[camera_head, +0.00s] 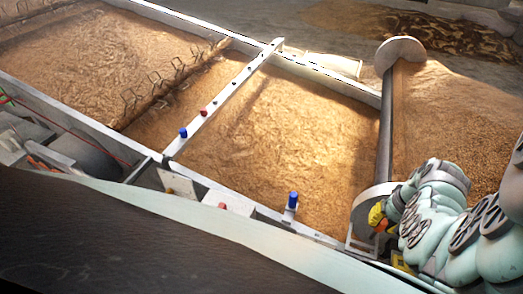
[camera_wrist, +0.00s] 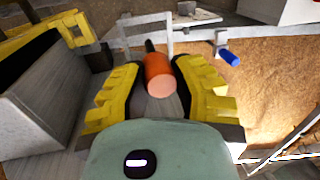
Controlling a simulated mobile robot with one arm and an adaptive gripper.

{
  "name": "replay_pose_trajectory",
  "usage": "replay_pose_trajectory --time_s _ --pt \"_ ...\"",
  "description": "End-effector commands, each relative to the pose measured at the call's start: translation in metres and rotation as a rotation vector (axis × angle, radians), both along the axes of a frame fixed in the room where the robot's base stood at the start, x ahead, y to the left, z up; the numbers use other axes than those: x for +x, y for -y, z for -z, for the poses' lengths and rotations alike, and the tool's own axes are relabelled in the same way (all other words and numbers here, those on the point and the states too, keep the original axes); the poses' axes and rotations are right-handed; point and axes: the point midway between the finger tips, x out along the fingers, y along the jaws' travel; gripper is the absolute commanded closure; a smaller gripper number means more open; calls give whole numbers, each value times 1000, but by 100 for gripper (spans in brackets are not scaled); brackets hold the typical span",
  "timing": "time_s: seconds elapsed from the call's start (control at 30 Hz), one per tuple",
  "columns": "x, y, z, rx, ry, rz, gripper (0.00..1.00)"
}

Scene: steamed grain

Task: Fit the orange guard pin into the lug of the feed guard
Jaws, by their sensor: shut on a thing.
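The orange guard pin (camera_wrist: 158,75) is between the yellow pads of my gripper (camera_wrist: 158,88) in the wrist view. The gripper is shut on it, and its dark tip points away from the palm. A pale metal frame (camera_wrist: 170,40) stands just beyond the tip; it may be part of the feed guard, but I cannot tell whether the pin touches it or where the lug is. In the head view my yellow gripper (camera_head: 379,217) is at the lower right, beside a pale round end plate and frame (camera_head: 362,205). Only a little orange shows there.
A blue-topped peg (camera_wrist: 229,57) stands right of the gripper in the wrist view; it also shows in the head view (camera_head: 292,200). A yellow structure (camera_wrist: 40,40) and a grey block (camera_wrist: 35,100) are at left. A dark roller (camera_head: 385,125) rises behind the gripper. Grain (camera_head: 270,125) fills the bed.

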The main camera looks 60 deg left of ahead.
Motion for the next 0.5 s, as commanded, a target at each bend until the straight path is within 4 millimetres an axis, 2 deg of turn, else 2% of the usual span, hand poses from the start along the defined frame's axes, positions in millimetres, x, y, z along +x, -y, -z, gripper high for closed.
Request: replay_pose_trajectory --time_s 0.03,0.13,0.5 --pt "-3 -3 7 1 0 -1 100" --pt "-6 -6 10 4 0 -1 100" --pt "-5 -6 39 3 3 1 100"
